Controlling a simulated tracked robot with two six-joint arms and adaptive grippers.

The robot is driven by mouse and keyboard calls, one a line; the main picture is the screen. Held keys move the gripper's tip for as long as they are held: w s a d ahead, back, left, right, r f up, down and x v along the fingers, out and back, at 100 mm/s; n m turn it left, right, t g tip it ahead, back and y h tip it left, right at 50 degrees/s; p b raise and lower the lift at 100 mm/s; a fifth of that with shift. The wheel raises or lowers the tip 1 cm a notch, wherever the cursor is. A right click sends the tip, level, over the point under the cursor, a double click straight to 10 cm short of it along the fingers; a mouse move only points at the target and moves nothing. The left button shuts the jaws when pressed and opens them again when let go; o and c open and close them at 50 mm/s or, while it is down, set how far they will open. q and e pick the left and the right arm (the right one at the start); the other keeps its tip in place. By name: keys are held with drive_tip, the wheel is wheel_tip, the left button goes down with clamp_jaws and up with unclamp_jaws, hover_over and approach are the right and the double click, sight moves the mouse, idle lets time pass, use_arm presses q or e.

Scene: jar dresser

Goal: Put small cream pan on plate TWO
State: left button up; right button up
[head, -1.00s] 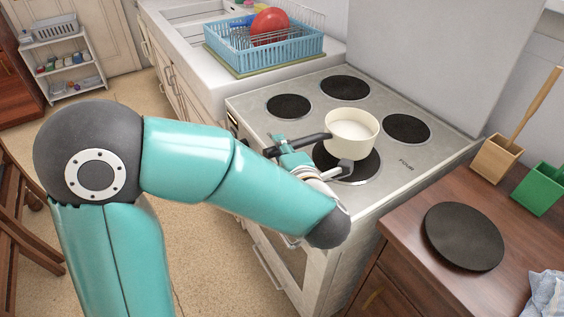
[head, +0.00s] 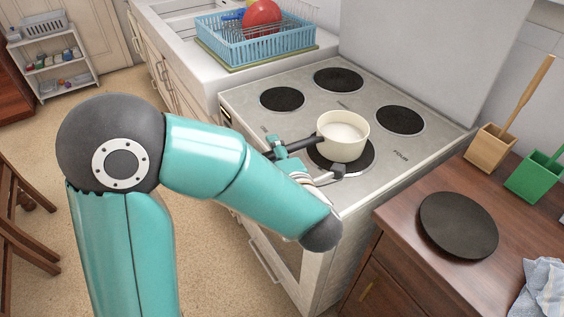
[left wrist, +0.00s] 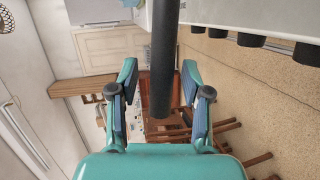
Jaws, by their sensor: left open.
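The small cream pan (head: 343,135) stands upright over the front plate (head: 363,166) of the stove, covering much of it. Its dark handle (head: 305,143) points left toward my arm. My left gripper (head: 288,153) is at the handle, partly hidden by my forearm. In the left wrist view the dark handle (left wrist: 162,75) runs between the two fingers of my left gripper (left wrist: 160,90), with gaps on both sides; the jaws are open. The right plate (head: 400,120) has the word FOUR beside it. The other plates' labels are unreadable or hidden. My right gripper is out of view.
The left plate (head: 282,98) and back plate (head: 338,80) are bare. A blue dish rack (head: 250,45) with a red dish stands behind left. On the wooden counter at right are a black round disc (head: 458,225), wooden holder (head: 489,150), green holder (head: 533,178) and cloth (head: 540,290).

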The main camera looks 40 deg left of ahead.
use_arm(q)
drive_tip(key=v, duration=1.1)
drive_tip(key=shift+s+d+b, duration=0.2)
drive_tip(key=shift+d+b, duration=0.1)
